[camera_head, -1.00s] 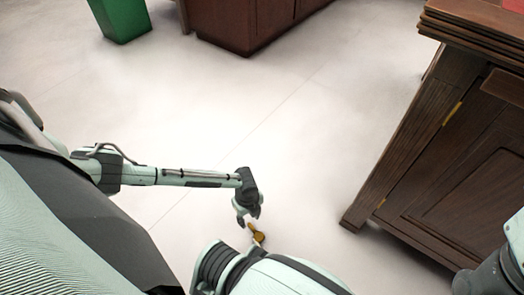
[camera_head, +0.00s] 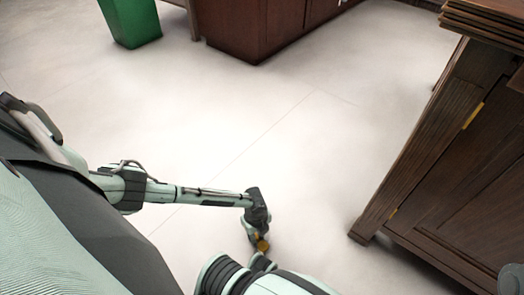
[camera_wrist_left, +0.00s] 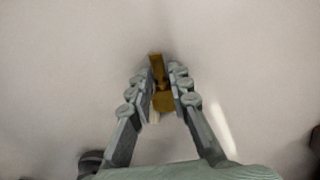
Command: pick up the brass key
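The brass key (camera_head: 262,244) is low in the head view, at the end of my left arm. My left gripper (camera_head: 256,237) is down at the key. In the left wrist view the brass key (camera_wrist_left: 162,99) lies lengthwise between the two fingers of my left gripper (camera_wrist_left: 163,72). Its wide end fills the gap, and the fingers appear closed against its sides. I cannot tell whether the key is clear of the floor. My right gripper is not in view.
The pale floor (camera_head: 190,100) around the key is open. A dark wooden cabinet (camera_head: 450,170) stands to the right, its foot not far from my left gripper. A green bin (camera_head: 133,22) and a brown wooden cabinet (camera_head: 265,25) stand at the back.

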